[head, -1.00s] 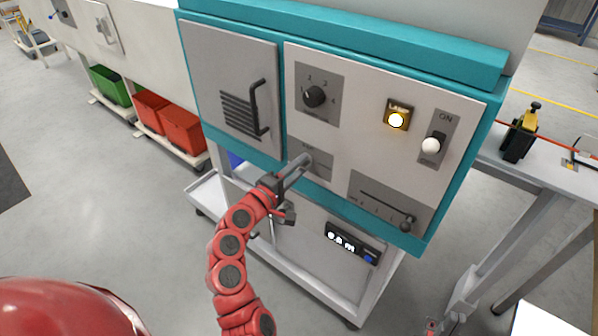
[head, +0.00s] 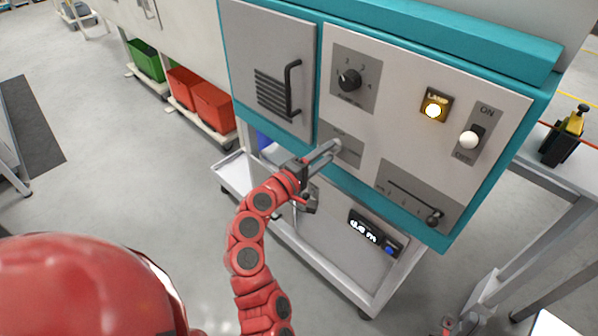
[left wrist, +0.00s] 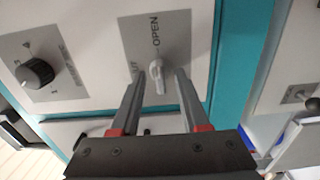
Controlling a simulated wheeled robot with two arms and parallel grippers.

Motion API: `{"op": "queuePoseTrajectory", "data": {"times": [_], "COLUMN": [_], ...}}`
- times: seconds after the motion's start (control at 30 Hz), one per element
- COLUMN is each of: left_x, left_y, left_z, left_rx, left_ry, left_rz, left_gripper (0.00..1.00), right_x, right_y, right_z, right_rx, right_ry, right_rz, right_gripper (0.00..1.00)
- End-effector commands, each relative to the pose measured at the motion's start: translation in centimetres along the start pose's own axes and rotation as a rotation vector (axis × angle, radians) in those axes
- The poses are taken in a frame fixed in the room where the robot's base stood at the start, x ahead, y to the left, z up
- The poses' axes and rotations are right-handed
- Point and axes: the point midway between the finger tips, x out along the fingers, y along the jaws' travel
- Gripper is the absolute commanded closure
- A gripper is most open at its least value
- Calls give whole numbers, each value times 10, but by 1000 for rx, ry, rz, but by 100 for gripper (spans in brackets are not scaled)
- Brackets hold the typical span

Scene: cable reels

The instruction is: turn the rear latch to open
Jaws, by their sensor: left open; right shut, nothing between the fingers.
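The latch (left wrist: 156,76) is a small light grey handle on a grey plate on the machine's pale front panel. In the left wrist view, the word OPEN is printed on the plate beyond its pivot, and the handle points away from that word. My left gripper (left wrist: 160,82) is open, with one finger on each side of the handle; I cannot tell whether they touch it. In the head view my left gripper (head: 325,157) reaches the plate and mostly hides the latch. My right gripper (head: 460,324) is at the bottom edge, small and partly cut off.
The panel also has a rotary knob (head: 349,80), a lit yellow lamp (head: 433,109), an ON switch (head: 470,139) and a slider (head: 432,219). A door with a black handle (head: 292,88) is to the left. A cart with a display (head: 377,234) stands below.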

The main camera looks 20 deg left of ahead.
Motion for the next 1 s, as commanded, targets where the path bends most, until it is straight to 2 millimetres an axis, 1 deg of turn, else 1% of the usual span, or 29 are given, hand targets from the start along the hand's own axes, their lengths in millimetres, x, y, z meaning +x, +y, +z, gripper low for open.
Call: {"op": "queuePoseTrajectory", "data": {"times": [0.03,0.17,0.3,0.33,0.4,0.43,0.5,0.6,0.7,0.83,1.0], "left_x": [-10,-42,-82,-90,-109,-114,-127,-141,-151,-158,-160], "left_y": [-3,-3,-2,0,-1,4,5,2,1,0,0], "left_z": [-1,-2,-3,-3,-2,-3,-2,-2,-2,0,0], "left_rx": [-1,0,0,-1,-2,-3,-3,-4,-1,1,2], "left_ry": [5,10,13,13,13,12,9,8,8,3,2], "left_rz": [0,3,1,2,-2,-5,-5,-4,-2,-2,-1], "left_gripper": [55,55,55,55,55,55,55,55,55,55,55], "right_x": [-4,-11,-17,-14,-12,-1,8,13,16,18,18], "right_y": [0,0,-1,-1,-1,0,0,1,1,1,1], "right_z": [1,2,3,2,2,0,-1,-2,-3,-3,-3], "right_rx": [0,0,0,0,0,0,0,0,0,0,0], "right_ry": [0,0,0,0,0,0,0,0,0,0,0], "right_rz": [0,0,0,0,0,0,0,0,0,0,0], "right_gripper": [100,100,100,100,100,100,100,100,100,100,100]}}
